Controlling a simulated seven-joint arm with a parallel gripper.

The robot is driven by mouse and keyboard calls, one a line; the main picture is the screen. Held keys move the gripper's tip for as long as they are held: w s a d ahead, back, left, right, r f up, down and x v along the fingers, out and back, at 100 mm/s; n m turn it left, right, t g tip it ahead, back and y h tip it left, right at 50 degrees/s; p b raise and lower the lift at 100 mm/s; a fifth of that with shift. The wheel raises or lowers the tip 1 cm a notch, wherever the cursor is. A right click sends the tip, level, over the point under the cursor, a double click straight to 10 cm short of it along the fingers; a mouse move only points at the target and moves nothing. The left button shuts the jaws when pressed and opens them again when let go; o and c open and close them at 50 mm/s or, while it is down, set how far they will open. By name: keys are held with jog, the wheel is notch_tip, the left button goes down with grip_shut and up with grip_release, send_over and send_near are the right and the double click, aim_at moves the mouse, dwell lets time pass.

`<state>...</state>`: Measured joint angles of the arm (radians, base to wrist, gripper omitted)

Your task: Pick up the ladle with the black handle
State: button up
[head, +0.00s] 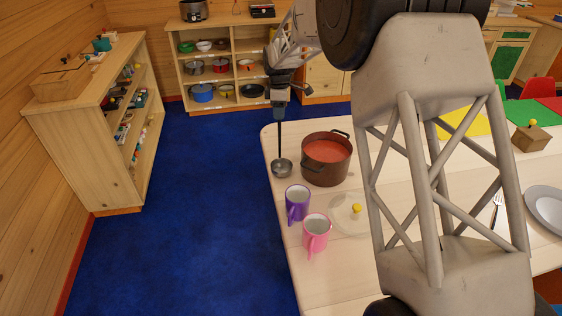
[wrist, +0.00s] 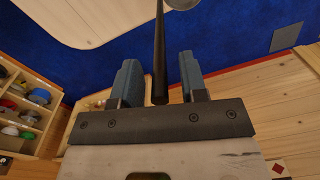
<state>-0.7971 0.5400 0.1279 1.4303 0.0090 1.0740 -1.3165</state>
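The ladle (head: 281,168) has a round metal bowl and a long, thin black handle (head: 280,134). It is upright at the table's left edge, just left of the pot; I cannot tell what its bowl rests on. My gripper (head: 279,93) is above it, at the top of the handle. In the wrist view, the handle (wrist: 160,50) runs between the two fingers of my gripper (wrist: 160,82), with a visible gap on each side. The gripper is open. The ladle's bowl (wrist: 181,3) is cut off at the top of that view.
A brown pot (head: 325,173) of red soup stands on the pale table (head: 285,262). A purple mug (head: 297,205), a pink mug (head: 315,237) and a clear lid with a yellow knob (head: 356,208) are in front. Blue floor lies open to the left.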

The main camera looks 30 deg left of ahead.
grip_shut()
jog(key=shift+r, duration=0.1)
jog(key=shift+r, duration=4.9)
jog(key=w+d+r, duration=0.9)
jog(key=w+d, duration=0.1)
jog(key=d, duration=0.3)
jog(key=shift+d+r, duration=0.15)
jog(key=shift+r, duration=0.1)
